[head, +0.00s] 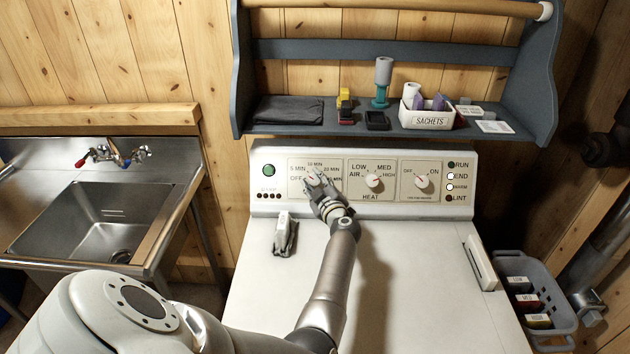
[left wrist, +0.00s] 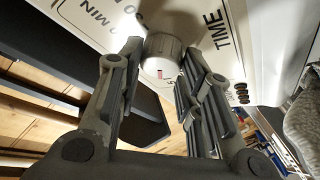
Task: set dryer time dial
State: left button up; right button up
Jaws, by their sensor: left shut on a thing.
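The time dial (head: 313,179) is a pale round knob on the left panel of the dryer's console, ringed by labels from OFF through 5, 10 and 20 MIN. My left gripper (head: 322,191) is at this dial and partly covers it and the labels at its lower right. In the left wrist view the dial (left wrist: 162,54) sits between the fingertips of my left gripper (left wrist: 160,70), which is shut on it. A small red mark shows on the dial there; which label it points to I cannot tell. My right gripper is out of view.
The heat dial (head: 374,180) and another dial (head: 422,182) are to the right. A shelf (head: 290,131) with small items overhangs the console. A sink (head: 85,225) stands left.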

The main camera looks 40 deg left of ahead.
pick_arm(q)
jog(key=n+g, duration=0.1)
jog(key=n, duration=0.1)
jog(key=n+g+p, duration=0.1)
jog(key=n, duration=0.1)
jog(key=shift+w+d+r+g, duration=0.1)
jog(key=shift+w+r+g, duration=0.1)
jog(key=shift+g, duration=0.1)
jog(key=shift+n+g+h+p, duration=0.3)
jog(key=shift+n+g+h, duration=0.35)
jog(key=shift+n, duration=0.95)
jog(key=o, duration=1)
notch_tip(320, 180, up, 10)
jog(key=shift+w+f, duration=0.1)
jog(key=shift+w, duration=0.05)
